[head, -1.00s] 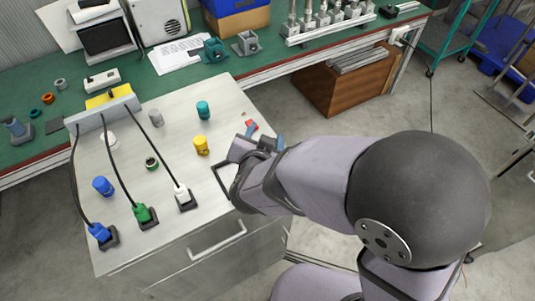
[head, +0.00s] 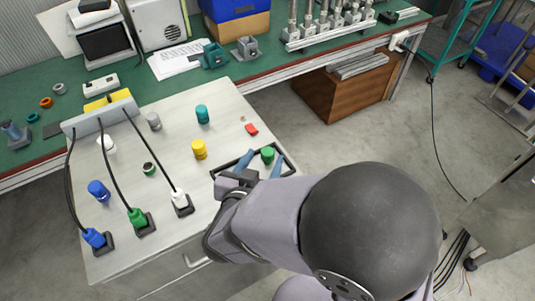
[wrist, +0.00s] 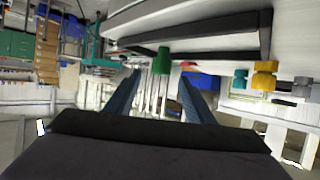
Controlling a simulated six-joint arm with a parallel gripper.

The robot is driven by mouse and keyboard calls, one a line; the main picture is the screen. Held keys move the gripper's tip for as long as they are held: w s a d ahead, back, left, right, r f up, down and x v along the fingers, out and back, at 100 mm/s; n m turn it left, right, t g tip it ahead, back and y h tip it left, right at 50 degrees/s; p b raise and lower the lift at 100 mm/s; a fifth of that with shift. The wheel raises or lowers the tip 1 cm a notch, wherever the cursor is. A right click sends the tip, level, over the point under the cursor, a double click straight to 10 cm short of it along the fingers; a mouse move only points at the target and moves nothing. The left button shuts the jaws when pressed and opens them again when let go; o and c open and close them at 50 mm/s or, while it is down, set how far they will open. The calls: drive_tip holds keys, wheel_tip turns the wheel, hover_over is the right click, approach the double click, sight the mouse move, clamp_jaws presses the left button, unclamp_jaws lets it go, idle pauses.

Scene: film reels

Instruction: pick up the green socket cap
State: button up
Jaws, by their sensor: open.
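The green socket cap (head: 267,154) is a small green cylinder at the black-rimmed tray on the right side of the grey cabinet top. It also shows in the wrist view (wrist: 162,60), centred between the finger ends and apart from both. My gripper (head: 262,160) is open, its two blue fingers spread on either side of the cap. In the wrist view the gripper (wrist: 160,80) is empty, with the cap at or just past its tips; the exact depth cannot be told.
The tray's black rim (head: 214,173) surrounds the area. A red piece (head: 251,129) lies behind it. Yellow (head: 199,149), teal (head: 202,114), grey (head: 153,121) and blue (head: 98,190) caps stand to the left. A green plug (head: 137,217) with a black cable stands near the front.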

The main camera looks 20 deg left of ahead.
sight(267, 151)
drive_tip(key=shift+p+x, duration=0.3)
drive_tip(key=shift+x, duration=2.3)
drive_tip(key=shift+f, duration=0.1)
drive_tip(key=c, duration=1.1)
drive_tip(key=shift+c, duration=0.2)
